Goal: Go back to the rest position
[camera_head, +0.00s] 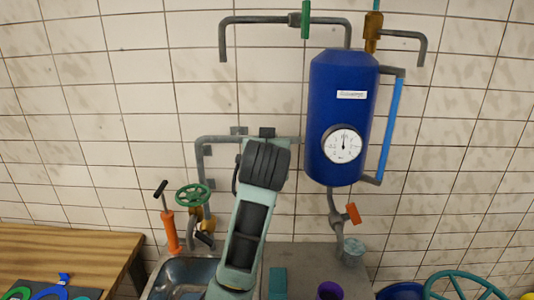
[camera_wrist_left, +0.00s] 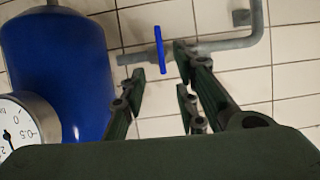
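My left arm (camera_head: 245,230) comes up from the bottom middle of the head view, with its dark wrist end in front of the wall pipes left of the blue tank. The arm hides its gripper there. In the left wrist view my left gripper (camera_wrist_left: 160,72) is open, with nothing between its fingers. A blue valve handle (camera_wrist_left: 160,48) on a grey pipe appears just beyond and between the fingertips. I cannot tell whether they touch. My right gripper is in neither view.
The blue tank (camera_head: 343,110) with a round gauge (camera_head: 342,145) hangs right of the arm. A sink (camera_head: 185,270), orange pump (camera_head: 170,230) and green handwheel (camera_head: 192,195) are left of it. A wooden table (camera_head: 75,250) stands at the lower left. A purple cup (camera_head: 329,291) is at the bottom.

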